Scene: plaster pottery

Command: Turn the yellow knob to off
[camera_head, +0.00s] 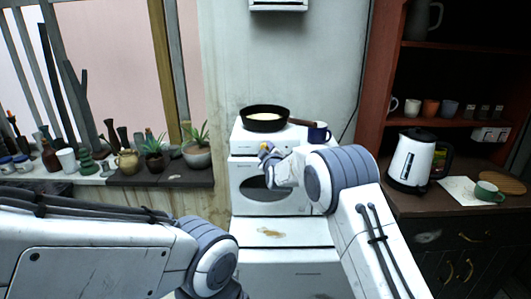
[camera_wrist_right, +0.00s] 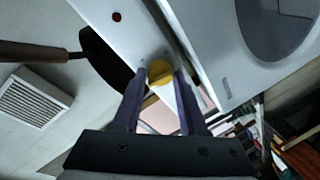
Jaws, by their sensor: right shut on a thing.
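The yellow knob (camera_head: 266,146) is on the front of the white cooktop unit (camera_head: 243,140), below the pan. My right gripper (camera_head: 270,156) reaches it from the front. In the right wrist view the yellow knob (camera_wrist_right: 159,72) sits between the two dark fingertips of my right gripper (camera_wrist_right: 162,84), which is shut on it. A red dot (camera_wrist_right: 116,17) shows on the white panel to the left of the knob. The knob's pointer cannot be made out. My left arm crosses the lower left of the head view, but its gripper is out of sight.
A black pan (camera_head: 265,124) with pale contents stands on the cooktop, beside a dark blue mug (camera_head: 319,132). A white oven (camera_head: 245,199) is below. Potted plants (camera_head: 197,152) stand at left. A white kettle (camera_head: 410,160) and green cup (camera_head: 486,191) stand at right.

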